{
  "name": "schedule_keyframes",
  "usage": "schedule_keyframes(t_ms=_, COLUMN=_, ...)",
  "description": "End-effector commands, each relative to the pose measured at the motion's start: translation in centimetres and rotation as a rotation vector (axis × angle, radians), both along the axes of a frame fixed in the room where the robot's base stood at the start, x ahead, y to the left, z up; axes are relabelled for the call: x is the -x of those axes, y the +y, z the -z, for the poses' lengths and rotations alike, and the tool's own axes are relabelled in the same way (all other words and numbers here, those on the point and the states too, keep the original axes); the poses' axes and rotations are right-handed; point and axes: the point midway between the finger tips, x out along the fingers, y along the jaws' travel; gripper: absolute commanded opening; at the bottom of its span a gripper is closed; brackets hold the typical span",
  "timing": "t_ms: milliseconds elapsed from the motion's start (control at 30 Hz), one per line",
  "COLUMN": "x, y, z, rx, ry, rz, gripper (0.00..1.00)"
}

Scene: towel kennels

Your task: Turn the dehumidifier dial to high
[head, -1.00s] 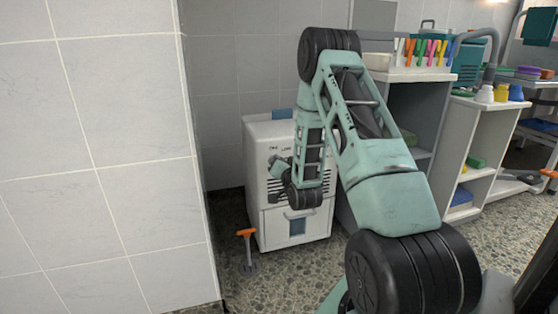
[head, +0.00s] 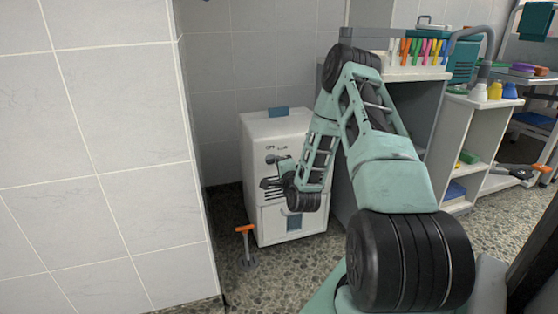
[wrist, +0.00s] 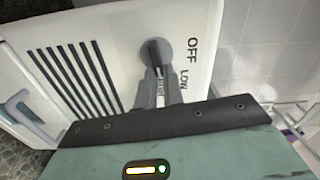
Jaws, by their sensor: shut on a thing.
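The dehumidifier (head: 256,130) is a white box with a slatted front, standing against the tiled wall in the head view. In the wrist view its panel (wrist: 110,25) shows a round grey dial (wrist: 166,48) with a dark bar across it. OFF and LOW are printed to the right of the dial, and HIGH shows between my fingers. My gripper (wrist: 155,72) is shut on the dial's bar, and the fingers partly cover the dial's lower side. Exactly which mark the bar points to is hard to tell. In the head view my gripper (head: 275,160) is small at the panel.
An orange-handled tool (head: 245,243) stands on the floor at the dehumidifier's front left. A tiled wall (head: 110,150) fills the left. A grey and white shelf unit (head: 425,110) stands close on the right. Speckled floor is open in front.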

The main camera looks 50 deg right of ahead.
Motion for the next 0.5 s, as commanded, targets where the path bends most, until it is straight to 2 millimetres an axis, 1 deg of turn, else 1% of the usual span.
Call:
schedule_keyframes(t_ms=200, x=0.12, y=-0.01, z=0.2, rx=-0.086, ry=-0.048, rz=0.001, gripper=0.0)
schedule_keyframes(t_ms=500, x=0.12, y=0.0, z=0.38, rx=-0.13, ry=-0.075, rz=0.001, gripper=0.0)
